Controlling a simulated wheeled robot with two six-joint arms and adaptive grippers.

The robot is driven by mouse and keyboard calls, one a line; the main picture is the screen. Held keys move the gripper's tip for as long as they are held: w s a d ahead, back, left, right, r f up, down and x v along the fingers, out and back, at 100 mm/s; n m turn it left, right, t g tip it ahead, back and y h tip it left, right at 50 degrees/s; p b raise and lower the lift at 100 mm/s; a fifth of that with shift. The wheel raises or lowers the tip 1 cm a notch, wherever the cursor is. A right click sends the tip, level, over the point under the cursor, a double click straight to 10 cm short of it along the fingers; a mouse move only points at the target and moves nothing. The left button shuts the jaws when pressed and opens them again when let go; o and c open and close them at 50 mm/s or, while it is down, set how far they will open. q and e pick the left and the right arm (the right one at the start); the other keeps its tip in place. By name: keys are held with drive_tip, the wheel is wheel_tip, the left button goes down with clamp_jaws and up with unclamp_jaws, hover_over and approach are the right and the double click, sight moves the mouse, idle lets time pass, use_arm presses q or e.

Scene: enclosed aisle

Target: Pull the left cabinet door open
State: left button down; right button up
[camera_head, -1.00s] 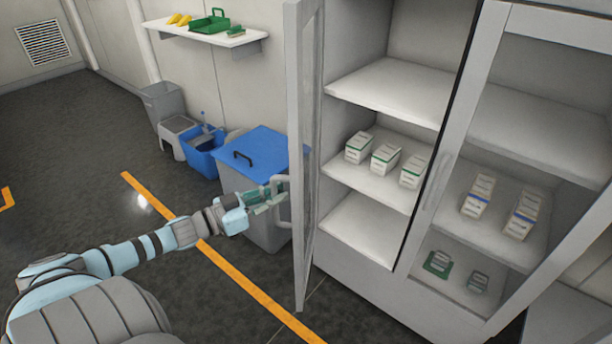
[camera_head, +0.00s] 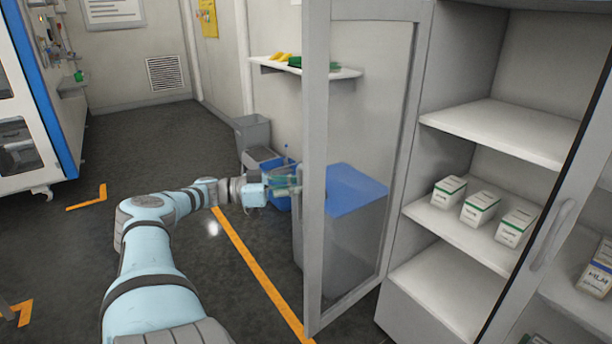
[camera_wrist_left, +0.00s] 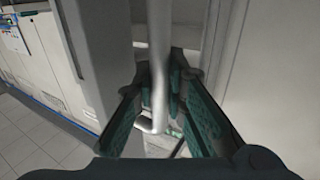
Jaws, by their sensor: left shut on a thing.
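The left cabinet door (camera_head: 316,170), a grey frame with a clear pane, stands swung open at the left of the cabinet. My left gripper (camera_head: 292,180) is at the door's outer side. In the left wrist view its green-padded fingers (camera_wrist_left: 170,92) are shut on the door handle (camera_wrist_left: 159,60), a light metal bar that runs between them. In the head view the door frame and the gripper hide most of the handle. The right gripper is in neither view.
The open cabinet has shelves (camera_head: 500,130) with several white boxes (camera_head: 480,208). The right door (camera_head: 570,190) is shut. Behind the pane stands a grey bin with a blue lid (camera_head: 350,190). Dark floor (camera_head: 160,140) with an orange line (camera_head: 255,265) lies clear at left.

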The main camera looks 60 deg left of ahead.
use_arm(q)
drive_tip(key=shift+f, duration=0.1)
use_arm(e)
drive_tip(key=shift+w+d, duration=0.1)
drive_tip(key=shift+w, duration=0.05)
use_arm(q)
drive_tip(key=c, duration=1.6)
unclamp_jaws()
drive_tip(key=shift+s+a, duration=0.15)
drive_tip(key=shift+s, duration=0.05)
drive_tip(key=shift+w, duration=0.1)
drive_tip(key=v, duration=0.7)
drive_tip(key=shift+s, duration=0.25)
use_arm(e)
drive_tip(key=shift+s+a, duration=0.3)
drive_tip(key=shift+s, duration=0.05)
